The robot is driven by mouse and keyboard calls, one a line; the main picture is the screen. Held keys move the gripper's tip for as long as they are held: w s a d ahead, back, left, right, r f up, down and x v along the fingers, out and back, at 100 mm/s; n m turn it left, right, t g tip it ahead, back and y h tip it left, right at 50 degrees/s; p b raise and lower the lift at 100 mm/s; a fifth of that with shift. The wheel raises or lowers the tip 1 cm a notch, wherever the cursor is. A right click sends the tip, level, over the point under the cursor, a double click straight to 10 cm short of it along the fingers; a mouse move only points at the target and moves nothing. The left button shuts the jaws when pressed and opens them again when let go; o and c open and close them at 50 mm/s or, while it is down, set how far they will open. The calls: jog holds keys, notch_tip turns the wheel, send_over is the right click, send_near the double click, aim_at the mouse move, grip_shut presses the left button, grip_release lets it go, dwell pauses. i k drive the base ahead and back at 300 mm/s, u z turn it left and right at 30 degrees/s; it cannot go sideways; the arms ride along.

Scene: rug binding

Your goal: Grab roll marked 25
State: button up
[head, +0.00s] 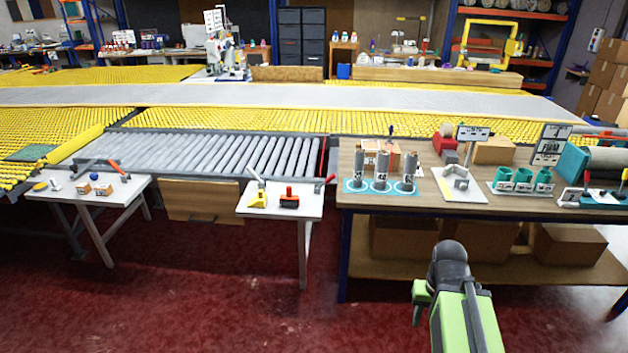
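Three dark grey rolls stand upright in a row near the left end of the wooden workbench: a left roll (360,165), a middle roll (382,167) and a right roll (410,170). Each stands on a cyan-ringed base and carries a small pale label. The label numbers are too small to read surely, so I cannot tell which is marked 25. My green and black arm shows at the lower right, in front of the bench. My gripper (420,302) seems to be at its left side, low and well apart from the rolls. Its fingers are not clear.
The wooden workbench (460,207) also holds teal cups (523,181), a grey fixture (457,183) and sign stands. Cardboard boxes (487,241) fill its lower shelf. A small white table (281,205) with tools stands left of it. The red floor in front is clear.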

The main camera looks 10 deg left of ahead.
aim_at(358, 167)
jog(key=u, duration=0.25)
jog(key=i, duration=1)
jog(key=z, duration=0.05)
